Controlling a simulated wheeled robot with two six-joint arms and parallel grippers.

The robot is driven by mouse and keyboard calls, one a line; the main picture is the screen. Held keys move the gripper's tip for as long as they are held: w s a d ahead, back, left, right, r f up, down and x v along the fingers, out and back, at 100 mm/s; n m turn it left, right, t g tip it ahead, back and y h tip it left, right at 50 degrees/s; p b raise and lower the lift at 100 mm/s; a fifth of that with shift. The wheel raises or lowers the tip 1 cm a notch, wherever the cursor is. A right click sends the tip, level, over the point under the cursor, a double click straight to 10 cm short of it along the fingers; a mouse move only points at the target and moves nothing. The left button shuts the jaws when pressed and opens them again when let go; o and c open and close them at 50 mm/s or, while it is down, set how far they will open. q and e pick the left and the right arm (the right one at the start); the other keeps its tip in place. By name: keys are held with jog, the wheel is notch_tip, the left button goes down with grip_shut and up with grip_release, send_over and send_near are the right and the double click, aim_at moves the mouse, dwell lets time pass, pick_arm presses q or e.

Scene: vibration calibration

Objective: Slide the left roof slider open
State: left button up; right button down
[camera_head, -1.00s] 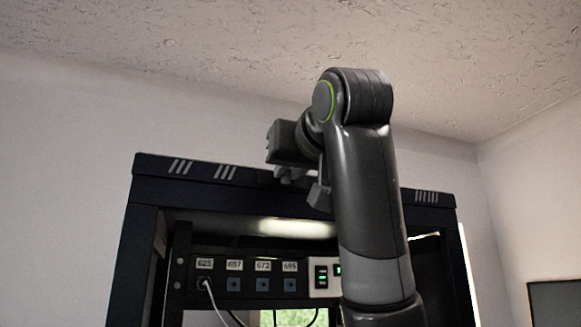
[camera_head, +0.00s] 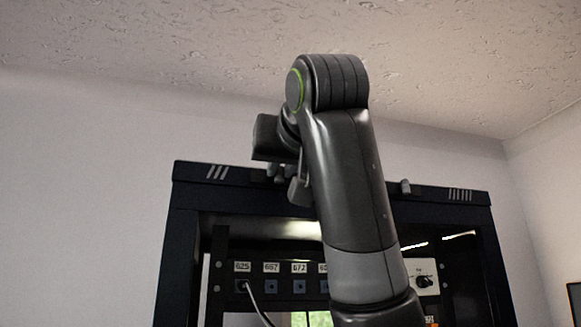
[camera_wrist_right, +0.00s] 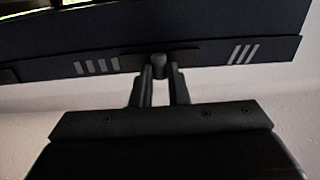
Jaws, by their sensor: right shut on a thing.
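The left roof slider (camera_wrist_right: 185,52) is a dark plate with a small round knob (camera_wrist_right: 158,60), set in the top front rail of the dark cabinet (camera_head: 330,190). My right gripper (camera_head: 277,172) reaches the left half of this rail. In the right wrist view my right gripper (camera_wrist_right: 160,75) is shut on the knob, one finger on each side. In the head view my arm hides part of the rail, and the fingertips show only in part. A second knob (camera_head: 405,187) stands on the right half of the rail. My left gripper is not in view.
Slanted white marks (camera_head: 216,172) are on the rail at left, and more marks (camera_head: 460,194) at right. Below is a panel with numbered sockets (camera_head: 285,285), a cable and a white dial unit (camera_head: 424,278).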

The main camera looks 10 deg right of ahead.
jog(key=c, duration=1.4)
grip_release()
jog(key=shift+a, duration=0.3)
jog(key=shift+s, duration=0.1)
jog(key=shift+d, duration=0.1)
jog(key=s+b, duration=0.9)
jog(key=s, duration=0.8)
jog(key=shift+s+d, duration=0.25)
jog(key=shift+w, duration=0.1)
